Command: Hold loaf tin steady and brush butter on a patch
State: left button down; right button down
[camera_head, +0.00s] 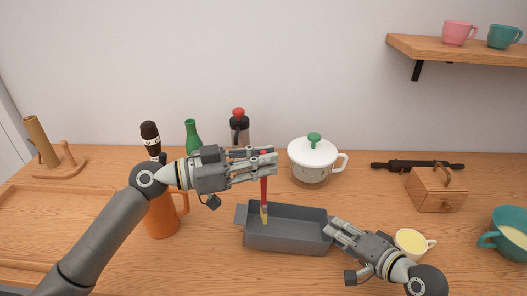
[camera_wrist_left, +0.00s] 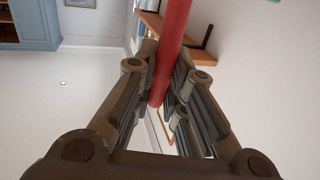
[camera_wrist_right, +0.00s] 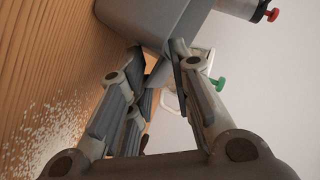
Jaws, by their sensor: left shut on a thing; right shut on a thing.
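The grey loaf tin (camera_head: 285,241) sits on the wooden counter in the middle of the head view. My right gripper (camera_head: 334,234) is shut on the tin's right end; in the right wrist view its fingers close on the tin's edge (camera_wrist_right: 160,18). The brush (camera_head: 264,190) has a red handle and pale yellow bristles. My left gripper (camera_head: 270,163) is shut on the handle, which also shows in the left wrist view (camera_wrist_left: 172,45). The brush hangs upright, bristles down, over the tin's left part. I cannot tell whether the bristles touch the tin.
A cup of yellow stuff (camera_head: 407,245) stands beside my right gripper. An orange mug (camera_head: 161,216) stands left of the tin, a white lidded pot (camera_head: 312,164) behind it. A wooden box (camera_head: 436,192) and teal cup (camera_head: 512,246) are at the right. White grains (camera_wrist_right: 50,130) lie on the counter.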

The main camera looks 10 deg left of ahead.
pick_arm(q)
notch_tip(320, 180, down, 3)
jog(key=shift+f, duration=0.15)
jog(key=shift+d+f, duration=0.35)
jog(key=shift+f, duration=0.25)
jog(key=shift+w+d+f, duration=0.75)
jog(key=shift+d+f, duration=0.1)
jog(key=shift+d, duration=3.95)
jog(key=r, duration=0.2)
send_over(264, 203)
jog(key=shift+w+f, duration=0.2)
jog(key=shift+w, duration=0.15)
jog(key=shift+a+r, duration=0.2)
jog(key=shift+a, duration=0.05)
jog(key=shift+s+r, duration=0.1)
jog(key=shift+r, duration=3.75)
jog(key=shift+d, duration=0.1)
